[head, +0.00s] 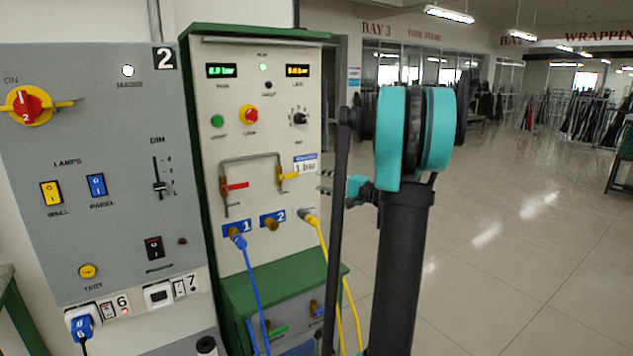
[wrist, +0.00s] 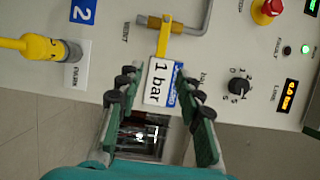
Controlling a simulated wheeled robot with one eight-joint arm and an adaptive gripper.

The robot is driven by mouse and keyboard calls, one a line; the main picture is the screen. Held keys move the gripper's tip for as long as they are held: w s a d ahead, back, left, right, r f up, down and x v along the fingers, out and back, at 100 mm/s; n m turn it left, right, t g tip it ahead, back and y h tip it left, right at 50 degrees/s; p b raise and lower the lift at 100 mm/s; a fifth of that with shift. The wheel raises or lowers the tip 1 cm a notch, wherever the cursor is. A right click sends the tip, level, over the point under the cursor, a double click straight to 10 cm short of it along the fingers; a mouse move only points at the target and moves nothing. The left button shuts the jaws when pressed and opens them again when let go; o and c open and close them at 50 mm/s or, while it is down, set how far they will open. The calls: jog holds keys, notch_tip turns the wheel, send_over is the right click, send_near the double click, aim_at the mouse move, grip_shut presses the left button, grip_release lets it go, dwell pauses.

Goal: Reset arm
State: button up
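My gripper (head: 326,182) is held out in front of the cream panel (head: 250,100), to the right of its yellow-handled valve (head: 290,175). In the wrist view, my gripper (wrist: 157,88) is open, with its two fingers apart. A white and blue label reading "1 bar" (wrist: 160,82) shows between the fingertips, and I see nothing gripped. The yellow valve handle (wrist: 164,42) is just beyond the tips, on a bent grey pipe (wrist: 205,20). I cannot tell whether the fingertips touch the panel.
A red-handled valve (head: 235,187), knobs and an emergency button (head: 249,115) are on the panel. A grey switchboard (head: 100,150) stands left. Open floor (head: 520,260) lies right.

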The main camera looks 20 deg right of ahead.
jog(key=shift+s, duration=0.1)
jog(key=s+a+f+n+g+h, duration=0.45)
jog(key=s+a+f+g, duration=0.25)
jog(key=s+a+f, duration=0.75)
jog(key=s+d+f+n+g+h, duration=0.1)
jog(key=s+d+f+n+h, duration=0.1)
jog(key=s+f, duration=0.4)
jog(key=s+d+f+n+g+h, duration=0.1)
jog(key=s+d+f+n+h, duration=0.2)
jog(key=s, duration=1.1)
notch_tip(320, 180, down, 4)
jog(key=shift+d+f+g+h, duration=0.15)
jog(key=shift+d+g+h, duration=0.15)
jog(key=shift+h, duration=0.75)
